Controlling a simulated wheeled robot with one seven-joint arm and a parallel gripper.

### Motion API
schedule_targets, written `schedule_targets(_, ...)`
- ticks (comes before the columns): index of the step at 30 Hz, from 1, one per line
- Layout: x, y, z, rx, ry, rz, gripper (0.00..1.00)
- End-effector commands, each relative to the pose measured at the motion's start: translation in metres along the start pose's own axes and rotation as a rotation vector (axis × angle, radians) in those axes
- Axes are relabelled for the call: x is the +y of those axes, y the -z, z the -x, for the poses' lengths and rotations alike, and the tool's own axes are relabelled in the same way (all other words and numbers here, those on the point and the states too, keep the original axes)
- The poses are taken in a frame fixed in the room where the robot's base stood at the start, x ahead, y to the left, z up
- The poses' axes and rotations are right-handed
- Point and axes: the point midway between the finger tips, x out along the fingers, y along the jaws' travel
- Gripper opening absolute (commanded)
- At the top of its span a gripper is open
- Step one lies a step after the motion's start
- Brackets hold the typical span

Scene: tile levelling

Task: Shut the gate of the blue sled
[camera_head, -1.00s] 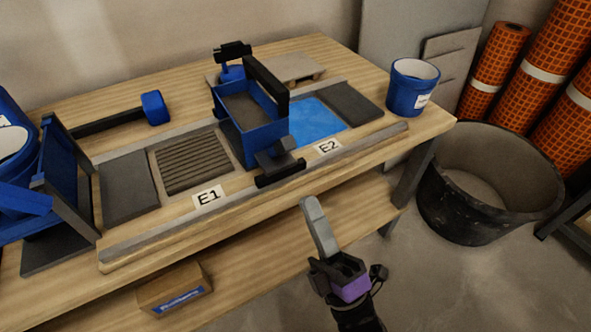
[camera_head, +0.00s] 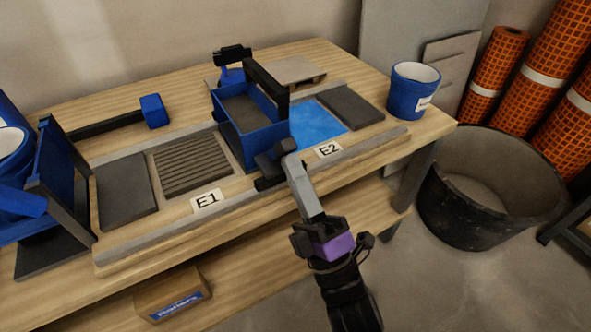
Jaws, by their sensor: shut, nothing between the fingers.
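The blue sled (camera_head: 252,138) is an open box on the workbench, between the ribbed bed by the E1 label and the blue patch by the E2 label. A dark upright panel (camera_head: 266,84), which looks like its gate, stands raised along its right side. A dark handle-like block (camera_head: 268,168) sticks out at its front. My gripper (camera_head: 289,148) reaches up from the lower right with its long grey fingers together and empty. Its tips are right at the front block and partly cover it. I cannot tell whether they touch.
A blue bucket (camera_head: 413,90) stands at the bench's right end. A metal rail (camera_head: 352,147) runs along the front edge. A large black tub (camera_head: 462,215) and orange rolls (camera_head: 497,65) stand to the right. A blue frame (camera_head: 48,195) stands at the left.

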Motion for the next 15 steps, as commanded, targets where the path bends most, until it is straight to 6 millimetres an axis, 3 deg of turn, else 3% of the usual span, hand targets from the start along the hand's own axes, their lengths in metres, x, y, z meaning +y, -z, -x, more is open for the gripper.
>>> schedule_targets(15, 0.012, 0.0, -0.014, -0.001, 0.108, 0.001, 0.0)
